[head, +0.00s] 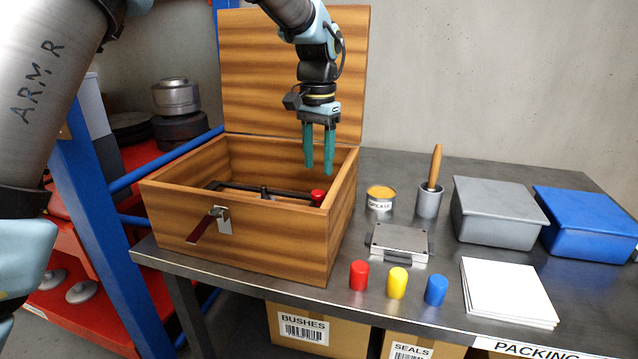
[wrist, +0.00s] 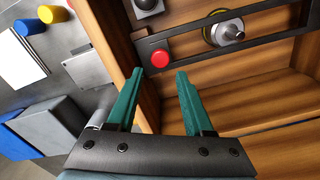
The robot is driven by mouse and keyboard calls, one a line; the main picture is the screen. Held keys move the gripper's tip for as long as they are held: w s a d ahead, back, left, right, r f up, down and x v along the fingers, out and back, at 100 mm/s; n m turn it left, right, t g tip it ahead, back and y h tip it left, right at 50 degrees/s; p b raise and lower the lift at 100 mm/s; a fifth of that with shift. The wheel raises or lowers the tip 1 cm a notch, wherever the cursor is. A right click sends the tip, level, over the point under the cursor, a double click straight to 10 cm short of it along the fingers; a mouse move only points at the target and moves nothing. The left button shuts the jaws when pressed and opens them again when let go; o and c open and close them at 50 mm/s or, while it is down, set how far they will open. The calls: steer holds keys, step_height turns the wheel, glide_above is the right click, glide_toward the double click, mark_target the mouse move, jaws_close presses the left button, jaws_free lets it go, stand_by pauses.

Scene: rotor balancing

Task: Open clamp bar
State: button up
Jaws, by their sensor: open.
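The clamp bar (head: 262,191) is a dark flat bar lying across the inside of the open wooden box (head: 240,245). A red knob (head: 318,197) sits at its right end. In the wrist view the bar (wrist: 190,37) shows a slot with a metal post (wrist: 226,33) through it, and the red knob (wrist: 160,58) is near its end. My gripper (head: 318,172) has green fingers, open and empty, pointing down above the right side of the box. In the wrist view the fingers (wrist: 159,72) are either side of the knob's line, apart from it. The box's front wall hides part of the bar.
The box lid (head: 294,75) stands open behind. A latch (head: 222,220) hangs on the box front. Right of the box are a grease tin (head: 381,197), a metal plate (head: 400,243), and red, yellow and blue caps (head: 397,281). Grey (head: 497,210) and blue bins (head: 587,225) stand farther right.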

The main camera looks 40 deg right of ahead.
mark_target(318, 192)
step_height(318, 192, down, 7)
steer(key=shift+r+p, duration=0.2)
steer(key=shift+p, duration=0.3)
jaws_close()
stand_by(1.2)
